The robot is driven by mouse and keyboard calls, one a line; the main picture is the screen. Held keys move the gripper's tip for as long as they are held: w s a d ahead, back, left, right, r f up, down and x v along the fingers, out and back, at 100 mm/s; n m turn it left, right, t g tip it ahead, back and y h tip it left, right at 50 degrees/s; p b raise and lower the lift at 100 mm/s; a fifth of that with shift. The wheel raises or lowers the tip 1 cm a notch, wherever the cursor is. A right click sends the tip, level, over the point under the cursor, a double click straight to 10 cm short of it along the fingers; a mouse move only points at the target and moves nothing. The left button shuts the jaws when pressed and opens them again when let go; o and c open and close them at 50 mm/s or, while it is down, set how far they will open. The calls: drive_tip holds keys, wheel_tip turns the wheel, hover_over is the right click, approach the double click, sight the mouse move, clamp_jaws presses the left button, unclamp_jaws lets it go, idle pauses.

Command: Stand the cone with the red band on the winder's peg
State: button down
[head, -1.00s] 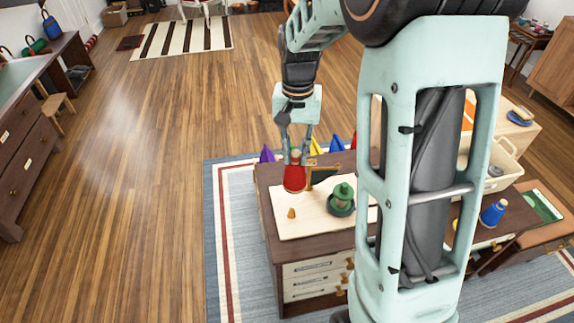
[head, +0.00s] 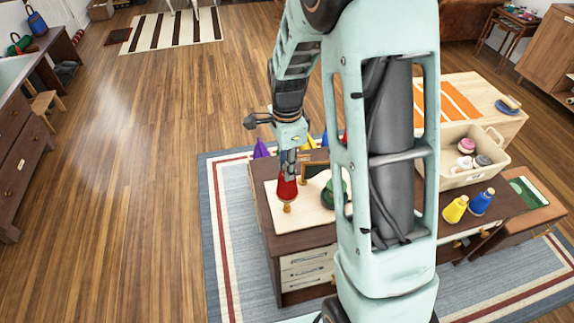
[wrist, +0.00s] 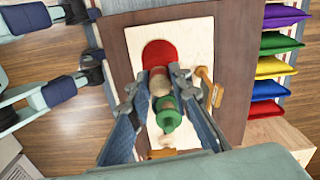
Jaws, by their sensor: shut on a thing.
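The cone with the red band (head: 287,188) hangs upright below my gripper (head: 289,168); its red part also shows in the wrist view (wrist: 160,53). My gripper (wrist: 157,82) is shut on the cone's tan upper end. A small tan peg-like piece (head: 288,208) shows directly under the cone, over the pale board (head: 272,205). I cannot tell whether cone and piece touch. A green piece (head: 328,194) stands just right of the cone, partly hidden by my arm; it also shows in the wrist view (wrist: 168,118).
A small dark framed panel (head: 313,170) stands behind the cone. Yellow (head: 455,209) and blue (head: 481,202) cones stand at right, near a cream bin (head: 462,178). Coloured pieces, including a purple one (head: 261,149), line the back.

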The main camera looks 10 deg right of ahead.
sight(287, 186)
drive_tip(key=shift+f+b, duration=2.9)
drive_tip(key=shift+f, duration=1.2)
drive_tip(key=c, duration=1.7)
unclamp_jaws()
wheel_tip(287, 186, up, 12)
drive_tip(key=shift+r, duration=0.1)
